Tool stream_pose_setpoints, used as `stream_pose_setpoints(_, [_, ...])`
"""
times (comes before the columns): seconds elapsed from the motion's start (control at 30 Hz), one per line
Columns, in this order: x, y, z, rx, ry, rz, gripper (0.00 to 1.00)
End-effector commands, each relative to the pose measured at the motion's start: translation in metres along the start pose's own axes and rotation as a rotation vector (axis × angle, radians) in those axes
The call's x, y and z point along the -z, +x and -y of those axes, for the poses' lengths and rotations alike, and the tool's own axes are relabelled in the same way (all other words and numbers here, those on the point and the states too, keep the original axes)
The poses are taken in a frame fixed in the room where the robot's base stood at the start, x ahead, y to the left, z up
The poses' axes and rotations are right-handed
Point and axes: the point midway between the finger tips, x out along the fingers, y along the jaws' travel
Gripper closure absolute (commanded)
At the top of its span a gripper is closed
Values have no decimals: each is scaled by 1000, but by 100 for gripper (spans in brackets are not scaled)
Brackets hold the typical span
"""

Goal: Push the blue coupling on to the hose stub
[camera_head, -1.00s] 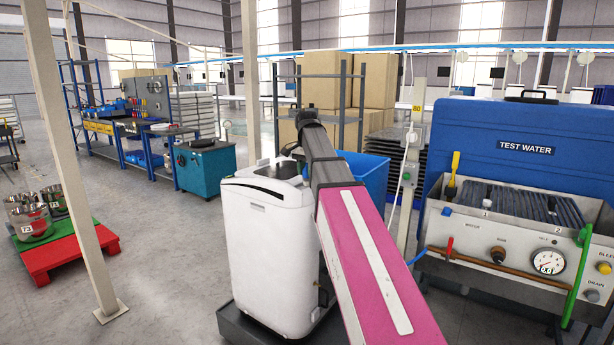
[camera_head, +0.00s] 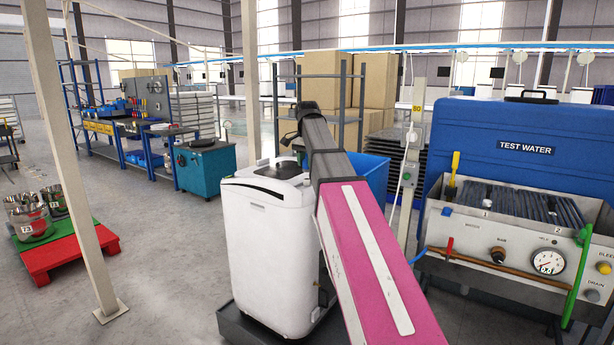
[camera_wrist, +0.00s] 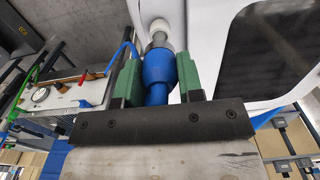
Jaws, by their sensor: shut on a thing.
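In the wrist view my gripper (camera_wrist: 160,66) has two green fingers, one on each side of a blue coupling (camera_wrist: 158,72), and is shut on it. A grey collar (camera_wrist: 158,42) and a pale rounded end (camera_wrist: 159,25) stand in line beyond the coupling. I cannot tell whether that pale end is the hose stub, or whether the coupling is seated on it. A thin blue hose (camera_wrist: 124,50) runs to the left of the fingers. In the head view the gripper and coupling are hidden beyond my arm and the white machine (camera_head: 265,250).
A white panel (camera_wrist: 215,20) stands close to the right of the fingers in the wrist view. The test-water bench (camera_head: 475,237), with gauge and valves, stands at right in the head view. A post (camera_head: 78,160) and red pallet (camera_head: 68,258) are at left.

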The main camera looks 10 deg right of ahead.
Motion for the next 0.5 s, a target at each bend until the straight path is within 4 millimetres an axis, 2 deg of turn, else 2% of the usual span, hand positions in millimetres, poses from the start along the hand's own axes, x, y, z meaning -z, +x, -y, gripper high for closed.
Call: stream_pose_setpoints(0.5, [0, -17, 0, 0, 0, 0, 100])
